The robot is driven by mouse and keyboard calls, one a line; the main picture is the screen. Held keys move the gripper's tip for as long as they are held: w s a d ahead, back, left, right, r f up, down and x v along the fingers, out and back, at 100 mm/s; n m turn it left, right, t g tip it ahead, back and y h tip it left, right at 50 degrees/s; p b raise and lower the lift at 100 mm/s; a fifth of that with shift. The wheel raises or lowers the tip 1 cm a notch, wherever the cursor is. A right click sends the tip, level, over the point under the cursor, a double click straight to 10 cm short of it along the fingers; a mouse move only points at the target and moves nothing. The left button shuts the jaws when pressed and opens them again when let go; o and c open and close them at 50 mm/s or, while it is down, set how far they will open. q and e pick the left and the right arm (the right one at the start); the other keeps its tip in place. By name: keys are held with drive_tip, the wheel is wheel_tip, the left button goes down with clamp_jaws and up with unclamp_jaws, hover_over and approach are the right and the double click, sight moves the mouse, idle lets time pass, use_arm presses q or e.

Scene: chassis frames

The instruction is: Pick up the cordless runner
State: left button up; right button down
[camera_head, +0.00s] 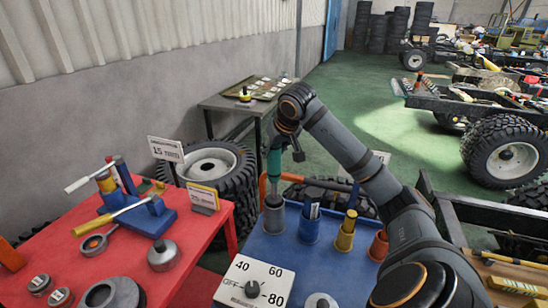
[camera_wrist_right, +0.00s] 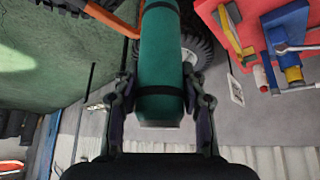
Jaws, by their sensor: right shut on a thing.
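The cordless runner (camera_head: 274,163) is a teal-green cylindrical tool with a thin shaft pointing down. My right gripper (camera_head: 283,148) is shut on its upper body. The runner is upright, and its lower end is at the mouth of a grey cup (camera_head: 273,217) on the blue table; I cannot tell whether the tip is still inside. In the right wrist view the green body (camera_wrist_right: 162,60) with dark bands lies between the two fingers (camera_wrist_right: 160,100). My left gripper is not in view.
Blue (camera_head: 309,213), yellow (camera_head: 346,231) and orange (camera_head: 378,246) cups stand right of the grey one on the blue table (camera_head: 290,248). A dial panel (camera_head: 253,282) is in front. A red table (camera_head: 187,250) with tools is at left. Tyres (camera_head: 215,165) stand behind.

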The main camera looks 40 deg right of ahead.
wheel_tip(320, 180, up, 11)
drive_tip(key=p, duration=0.3)
drive_tip(key=shift+a+f, duration=0.1)
wheel_tip(320, 180, up, 6)
drive_tip(key=p, duration=0.5)
drive_tip(key=shift+f+p, duration=0.1)
drive_tip(key=shift+p, duration=0.3)
